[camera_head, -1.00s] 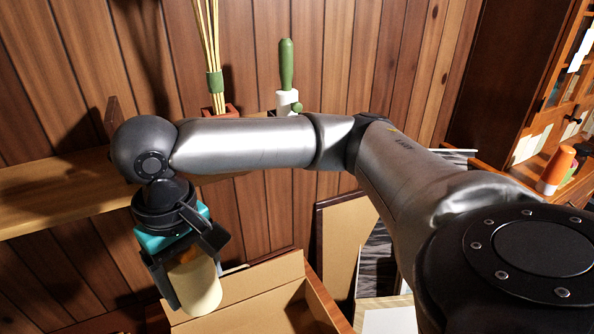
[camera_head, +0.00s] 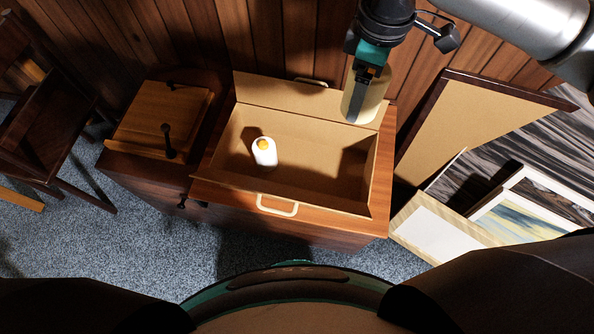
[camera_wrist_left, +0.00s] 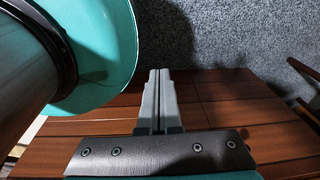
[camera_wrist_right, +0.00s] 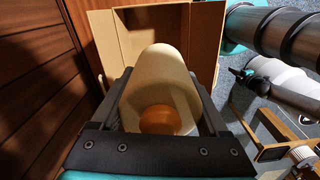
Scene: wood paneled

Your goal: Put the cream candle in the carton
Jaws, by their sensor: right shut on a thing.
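The carton (camera_head: 285,98) is an open brown box on a wooden cabinet, its back flap raised. It also shows in the right wrist view (camera_wrist_right: 108,38). My right gripper (camera_head: 360,84) is shut on the cream candle (camera_head: 370,100) and holds it above the carton's back right corner. In the right wrist view the candle (camera_wrist_right: 160,85) sits between the fingers, with an orange-brown round patch facing the camera. My left gripper (camera_wrist_left: 157,90) is shut with its fingers together and nothing between them; it is outside the head view.
A wooden box (camera_head: 160,120) stands left of the carton. Framed pictures (camera_head: 520,215) and a brown board (camera_head: 455,115) lean at the right.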

